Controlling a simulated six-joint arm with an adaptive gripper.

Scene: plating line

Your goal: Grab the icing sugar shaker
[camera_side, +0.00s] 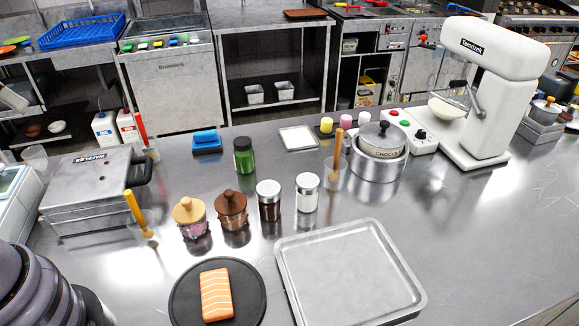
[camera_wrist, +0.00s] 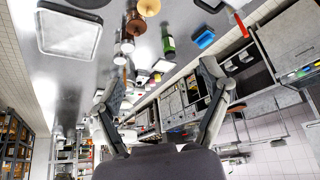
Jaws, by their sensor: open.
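In the side view, the icing sugar shaker (camera_side: 307,193) appears to be the clear jar with white contents and a perforated metal lid. It stands upright on the steel counter, behind the tray's back left edge. A similar shaker with dark contents (camera_side: 269,201) stands just to its left. In the wrist view, my gripper (camera_wrist: 164,75) is open, with its two fingers wide apart and nothing between them close by. The shakers are small and overlapped in that view, and I cannot tell them apart surely. My gripper's fingers do not show in the side view.
A grey tray (camera_side: 350,268) lies in front of the shaker. Brown-lidded (camera_side: 232,209) and tan-lidded (camera_side: 189,216) jars stand to the left, a green jar (camera_side: 244,156) behind. A glass with a wooden tool (camera_side: 335,172) and a round metal pot (camera_side: 378,164) stand behind right. Salmon lies on a black plate (camera_side: 251,304).

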